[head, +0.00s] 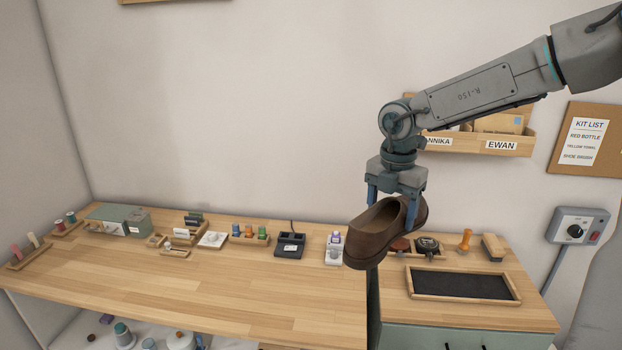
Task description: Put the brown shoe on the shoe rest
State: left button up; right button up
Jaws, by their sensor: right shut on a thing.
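The brown shoe (372,238) hangs in the air above the wooden table, its toe pointing down toward the lower left. My right gripper (392,205) comes down from above and is shut on the shoe near its heel and opening. A wooden-framed tray with a dark mat (462,284), which looks like the shoe rest, lies on the right part of the counter. It is empty, and the shoe is to its upper left in the picture. My left gripper is not in view.
Shoe-care items, including a dark round tin (427,246), an orange-handled tool (465,241) and a brush (493,247), stand behind the tray. A black device (290,244) and several small holders line the table's back. The table's front is clear. A letter shelf (480,142) hangs behind my arm.

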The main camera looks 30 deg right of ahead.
aim_at(460, 286)
jog(key=k+l+u, duration=0.3)
jog(key=l, duration=0.4)
jog(key=k+l+u, duration=0.3)
jog(key=l, duration=0.35)
jog(key=k+l+u, duration=0.3)
jog(key=l, duration=0.3)
jog(key=k+l+u, duration=0.3)
jog(key=k+l, duration=0.15)
